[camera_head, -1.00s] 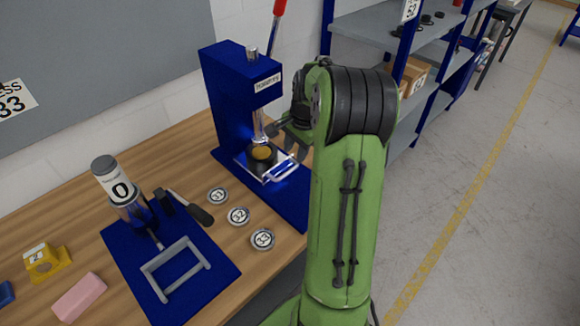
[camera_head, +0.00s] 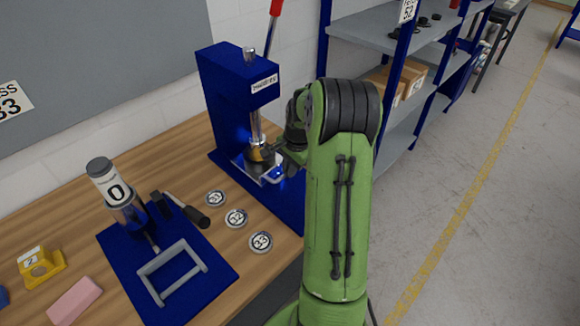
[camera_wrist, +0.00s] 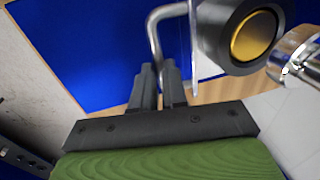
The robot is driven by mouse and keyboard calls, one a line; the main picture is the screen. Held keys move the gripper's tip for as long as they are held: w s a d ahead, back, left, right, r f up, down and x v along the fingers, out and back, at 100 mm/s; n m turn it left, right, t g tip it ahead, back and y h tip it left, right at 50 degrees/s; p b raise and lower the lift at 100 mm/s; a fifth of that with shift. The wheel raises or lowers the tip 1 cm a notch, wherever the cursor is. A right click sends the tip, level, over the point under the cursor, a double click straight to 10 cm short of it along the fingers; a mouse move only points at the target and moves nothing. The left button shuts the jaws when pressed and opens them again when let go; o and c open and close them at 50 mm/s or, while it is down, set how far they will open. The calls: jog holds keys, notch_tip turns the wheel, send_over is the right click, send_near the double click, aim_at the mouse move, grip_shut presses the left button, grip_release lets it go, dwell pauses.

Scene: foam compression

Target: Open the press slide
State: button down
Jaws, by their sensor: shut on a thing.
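The blue press (camera_head: 222,100) stands at the back of the bench with a red-tipped lever. Its pale slide (camera_head: 247,171) sits low at the front and carries a dark round cup with a gold centre (camera_wrist: 254,36). The silver ram (camera_head: 256,124) hangs above the cup. My gripper (camera_wrist: 158,72) is at the front right of the slide, its fingers closed around the slide's bent silver handle (camera_wrist: 154,32). The handle and fingertips are largely hidden by my arm in the head view.
Numbered discs (camera_head: 236,218) lie left of my arm. A labelled cylinder (camera_head: 112,185), yellow block (camera_head: 40,266) and pink block (camera_head: 74,300) stand left. Shelves (camera_head: 372,48) are right.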

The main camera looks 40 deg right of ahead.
jog(key=s+b, duration=0.2)
jog(key=s, duration=1.4)
jog(key=shift+s+d, duration=0.25)
jog(key=c, duration=1.2)
grip_release()
jog(key=shift+o, duration=0.2)
jog(key=shift+r, duration=0.1)
jog(key=s+r+p, duration=0.3)
jog(key=r, duration=1.2)
jog(key=shift+r+p, duration=0.15)
jog(key=shift+p, duration=0.2)
